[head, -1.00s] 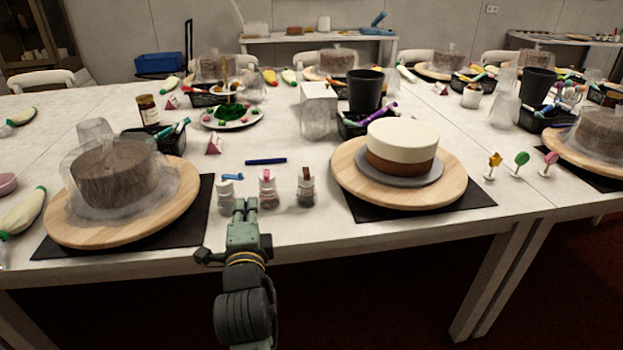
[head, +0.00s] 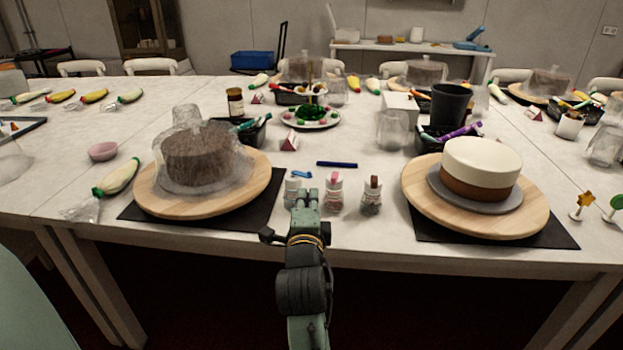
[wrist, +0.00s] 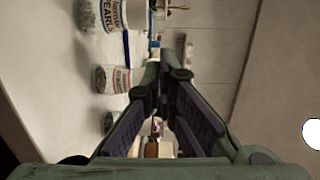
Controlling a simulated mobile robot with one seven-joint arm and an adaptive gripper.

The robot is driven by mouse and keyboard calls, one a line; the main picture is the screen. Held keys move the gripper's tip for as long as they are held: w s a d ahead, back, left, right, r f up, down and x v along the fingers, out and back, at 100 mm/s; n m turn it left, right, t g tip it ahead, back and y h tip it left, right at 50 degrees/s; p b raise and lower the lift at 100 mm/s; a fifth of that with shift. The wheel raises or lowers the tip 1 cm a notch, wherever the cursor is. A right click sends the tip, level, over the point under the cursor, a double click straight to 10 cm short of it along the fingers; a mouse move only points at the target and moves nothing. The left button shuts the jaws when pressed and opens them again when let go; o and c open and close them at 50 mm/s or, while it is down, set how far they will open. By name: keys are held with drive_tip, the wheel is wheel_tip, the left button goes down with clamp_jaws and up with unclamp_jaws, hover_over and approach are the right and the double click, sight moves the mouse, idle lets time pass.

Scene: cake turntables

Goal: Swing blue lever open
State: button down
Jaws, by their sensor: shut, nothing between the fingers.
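A small blue lever (head: 301,174) shows at the top of the left bottle (head: 292,189), the leftmost of three small decorating bottles. In the wrist view, a small blue piece (wrist: 155,44) that looks like this lever is just beyond my fingertips. My gripper (head: 306,196) is shut and empty, in front of the gap between the left bottle and the middle bottle (head: 333,194). It hides part of the left bottle. In the wrist view the fingers meet at the tips (wrist: 157,66). I cannot tell whether they touch the lever.
The right bottle (head: 371,197) has a brown top. A dark blue pen (head: 337,164) lies behind the bottles. A turntable with a covered cake (head: 204,158) stands at left, and one with a cream-and-brown cake (head: 480,168) at right. The table's front edge is just below the bottles.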

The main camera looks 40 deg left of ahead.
drive_tip(key=p+x, duration=0.1)
drive_tip(key=x, duration=0.6)
drive_tip(key=shift+w+p, duration=0.25)
drive_tip(key=shift+p, duration=0.05)
drive_tip(key=shift+w, duration=0.65)
idle(0.4)
drive_tip(key=shift+w, duration=0.15)
drive_tip(key=shift+w+b, duration=0.3)
drive_tip(key=shift+w, duration=0.75)
drive_tip(key=shift+s, duration=0.1)
